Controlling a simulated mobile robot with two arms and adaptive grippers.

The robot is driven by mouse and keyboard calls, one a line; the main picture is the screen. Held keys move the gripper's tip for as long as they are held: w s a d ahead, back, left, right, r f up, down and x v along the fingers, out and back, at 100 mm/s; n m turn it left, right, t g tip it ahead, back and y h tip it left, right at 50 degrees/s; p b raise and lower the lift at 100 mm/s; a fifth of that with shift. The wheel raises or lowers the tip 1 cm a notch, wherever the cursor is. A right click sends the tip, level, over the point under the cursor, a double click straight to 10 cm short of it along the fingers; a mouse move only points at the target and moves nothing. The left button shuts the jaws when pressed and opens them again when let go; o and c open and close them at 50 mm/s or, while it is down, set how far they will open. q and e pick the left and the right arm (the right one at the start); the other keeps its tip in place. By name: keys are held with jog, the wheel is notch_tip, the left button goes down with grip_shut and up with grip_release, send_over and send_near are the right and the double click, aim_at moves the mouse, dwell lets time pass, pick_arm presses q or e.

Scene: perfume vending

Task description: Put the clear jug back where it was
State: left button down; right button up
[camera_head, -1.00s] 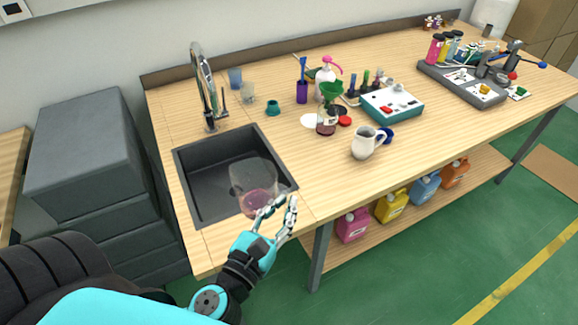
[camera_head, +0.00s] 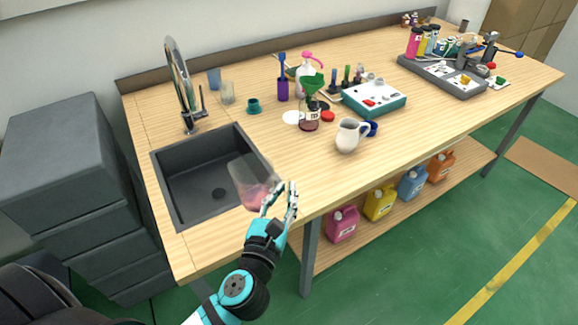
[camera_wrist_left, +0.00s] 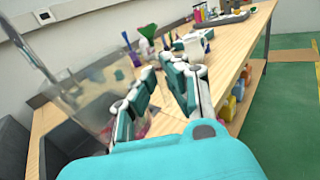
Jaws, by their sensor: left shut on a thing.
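The clear jug (camera_head: 247,174) is see-through, with some pink liquid low inside it. It appears tilted in the head view, over the front right edge of the sink (camera_head: 165,190). My left gripper (camera_head: 279,197) is shut on the jug from its right side. In the left wrist view the jug (camera_wrist_left: 88,108) shows as a large clear shape left of the gripper fingers (camera_wrist_left: 160,85); its grip point is partly hidden by them. A white pitcher (camera_head: 347,136) stands on the table to the right. My right gripper is not in view.
A tall faucet (camera_head: 178,85) rises behind the sink. A dark jar with a green funnel (camera_head: 311,84), a purple cup (camera_head: 283,90) and a teal device (camera_head: 374,99) stand farther back. The wooden tabletop between the sink and the pitcher is clear.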

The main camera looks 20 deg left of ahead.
pick_arm(q)
jog(key=shift+y, duration=0.3)
jog(key=shift+w+a+f+b, duration=0.1)
jog(key=shift+w+f+b, duration=1)
jog(key=shift+w, duration=2.75)
jog(key=shift+w+a+f+b, duration=0.15)
jog(key=shift+w+f+b, duration=0.4)
jog(key=shift+w+f, duration=2.2)
jog(key=shift+w+a+f+b, duration=0.1)
jog(key=shift+w+f+b, duration=0.45)
jog(key=shift+w, duration=4.35)
jog(key=shift+r+b, duration=0.15)
jog(key=shift+b, duration=0.15)
jog(key=c, duration=1.4)
grip_release()
